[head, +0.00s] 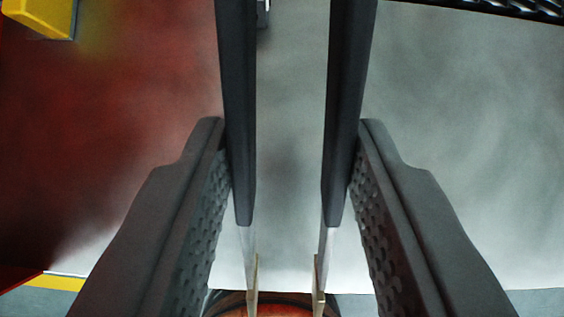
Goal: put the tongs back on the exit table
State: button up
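The tongs (341,110) have two long dark arms running from the top of the view to the bottom, with metal ends and pale tips. The arms stand apart, with a gap between them. My gripper (287,235) has its textured finger pads against the outer sides of the two arms and holds the tongs between them. A pale grey, glossy surface (455,130) lies beneath; I cannot tell for certain whether it is the exit table, nor how high the tongs are above it.
A yellow block (38,15) is at the top left, over a red area of the surface. A dark ridged edge (500,8) crosses the top right. A small metallic piece (263,14) shows at the top. A round orange thing with a dark rim (280,309) is cut off at the bottom.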

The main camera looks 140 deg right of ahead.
jog(key=shift+f, duration=0.2)
jog(key=shift+f, duration=0.6)
jog(key=shift+o, duration=0.5)
jog(key=o, duration=0.4)
jog(key=v, duration=1.3)
jog(key=shift+w+r, duration=0.15)
jog(key=shift+w, duration=0.1)
